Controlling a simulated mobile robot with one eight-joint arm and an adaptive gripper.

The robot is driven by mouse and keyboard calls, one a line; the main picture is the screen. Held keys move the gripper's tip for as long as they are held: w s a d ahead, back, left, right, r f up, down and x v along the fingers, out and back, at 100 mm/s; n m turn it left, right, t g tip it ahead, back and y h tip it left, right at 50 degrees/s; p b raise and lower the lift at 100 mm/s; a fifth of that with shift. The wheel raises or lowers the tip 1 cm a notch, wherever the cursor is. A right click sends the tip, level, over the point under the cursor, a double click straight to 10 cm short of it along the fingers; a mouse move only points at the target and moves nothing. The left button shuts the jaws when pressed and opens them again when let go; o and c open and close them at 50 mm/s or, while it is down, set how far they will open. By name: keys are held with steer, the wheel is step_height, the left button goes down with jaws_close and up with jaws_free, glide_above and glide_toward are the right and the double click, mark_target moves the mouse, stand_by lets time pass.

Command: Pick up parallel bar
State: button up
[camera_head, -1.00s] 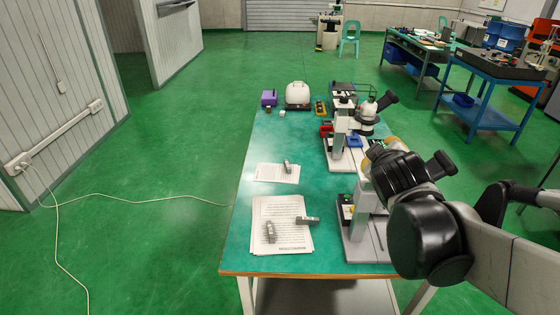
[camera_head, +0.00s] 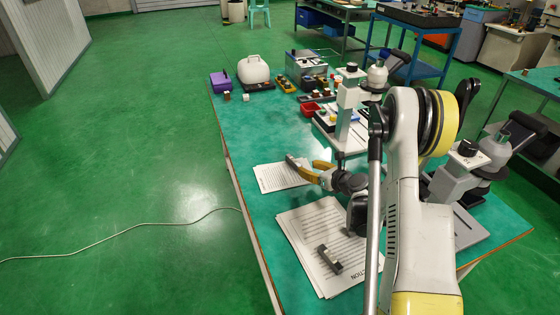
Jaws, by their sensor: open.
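A grey metal bar (camera_head: 329,260) lies on the near printed sheet (camera_head: 300,221), close to its front edge. It is the only bar clearly visible, and I cannot tell whether it is the parallel bar. My gripper (camera_head: 304,164), with yellow and dark parts, is open over or just above the far printed sheet (camera_head: 267,178). It is beyond the visible bar and apart from it. The gripper hides part of the far sheet, and I cannot see whether anything lies between its fingers. My arm covers the right side of the near sheet.
Microscopes (camera_head: 350,100) stand along the right side of the green table (camera_head: 235,125). A purple box (camera_head: 220,82), a white case (camera_head: 253,69) and a red tray (camera_head: 311,108) are at the back. The table's left strip is clear.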

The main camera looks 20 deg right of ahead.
mark_target(295, 161)
steer(key=shift+w+f, duration=0.2)
steer(key=shift+f, duration=0.3)
steer(key=shift+w+a+f, duration=0.1)
steer(key=shift+w+f, duration=0.05)
steer(key=shift+w, duration=0.15)
steer(key=b+x, duration=0.1)
steer(key=x, duration=0.2)
steer(key=b+x, duration=0.1)
steer(key=x, duration=0.2)
steer(key=r+b+x, duration=0.1)
steer(key=x, duration=0.2)
steer(key=shift+w+f+b, duration=0.1)
steer(key=shift+w+b, duration=0.2)
steer(key=shift+b, duration=0.1)
steer(key=shift+c, duration=0.2)
jaws_close()
